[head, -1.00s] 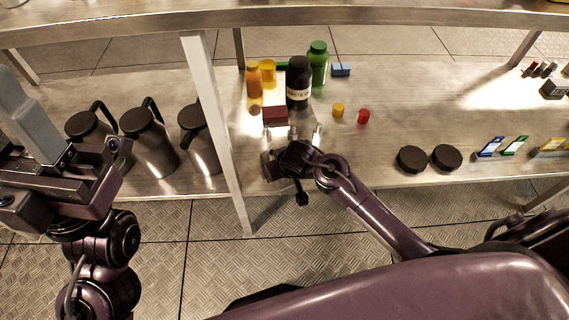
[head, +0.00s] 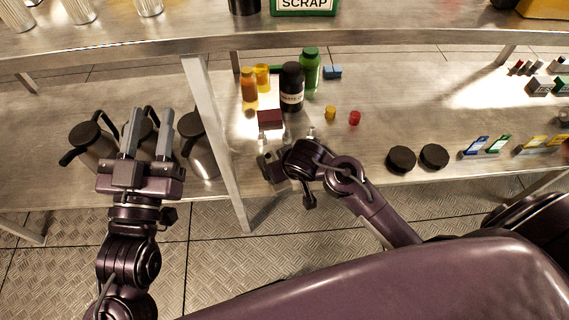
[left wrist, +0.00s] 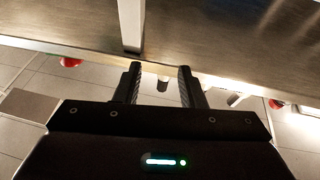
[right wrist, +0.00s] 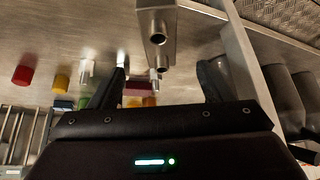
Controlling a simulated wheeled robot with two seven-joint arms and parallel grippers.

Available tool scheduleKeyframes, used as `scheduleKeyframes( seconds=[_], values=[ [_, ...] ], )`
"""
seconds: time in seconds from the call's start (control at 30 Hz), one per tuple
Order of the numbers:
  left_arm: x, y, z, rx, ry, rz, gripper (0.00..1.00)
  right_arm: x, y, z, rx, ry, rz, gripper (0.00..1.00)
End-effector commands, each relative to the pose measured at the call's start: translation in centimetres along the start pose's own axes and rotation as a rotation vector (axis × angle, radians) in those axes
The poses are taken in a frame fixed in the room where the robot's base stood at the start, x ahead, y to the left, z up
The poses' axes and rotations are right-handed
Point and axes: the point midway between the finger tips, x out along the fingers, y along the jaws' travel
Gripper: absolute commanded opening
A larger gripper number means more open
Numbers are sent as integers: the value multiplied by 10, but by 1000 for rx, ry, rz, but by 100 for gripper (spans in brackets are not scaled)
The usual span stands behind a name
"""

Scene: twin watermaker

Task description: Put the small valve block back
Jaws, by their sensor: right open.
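A grey metal block with round ports, which looks like the small valve block (right wrist: 155,32), shows in the right wrist view just beyond and between the fingertips. My right gripper (right wrist: 165,68) is open around empty space, with a gap visible to each finger. In the head view my right gripper (head: 282,160) is low over the front of the lower shelf, and its wrist hides much of what lies there. My left gripper (head: 148,125) is open and empty in front of the dark jugs. It also shows open in the left wrist view (left wrist: 157,75).
A dark red block (head: 270,118), a black bottle (head: 291,90), a green bottle (head: 310,70) and orange containers stand behind my right gripper. Yellow (head: 330,112) and red (head: 354,117) caps lie to the right. A shelf post (head: 218,140) stands between my grippers. Black discs (head: 401,158) lie further right.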

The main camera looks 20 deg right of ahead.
Motion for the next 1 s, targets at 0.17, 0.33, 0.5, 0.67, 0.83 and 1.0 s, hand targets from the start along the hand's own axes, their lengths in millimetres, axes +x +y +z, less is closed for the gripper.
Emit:
scheduleKeyframes(
  seconds=[0.17, 0.33, 0.5, 0.67, 0.83, 1.0],
  values=[
    [-5, 1, 27, -6, -133, 0, 36, -9, 0, 0, 0, 0, 0, 72],
    [-8, 2, 39, -8, -187, 0, 36, -13, -4, -1, -5, 15, -16, 72],
    [-9, 2, 41, -9, -194, 0, 36, -40, -53, -22, -65, 225, -189, 72],
    [-9, 2, 41, -9, -193, 0, 36, -111, -101, -64, -121, 626, -354, 72],
    [-9, 2, 40, -9, -192, 0, 36, -192, -106, -97, -127, 1003, -362, 72],
    [-9, 2, 40, -9, -192, 0, 36, -232, -98, -108, -121, 1177, -322, 72]
  ],
)
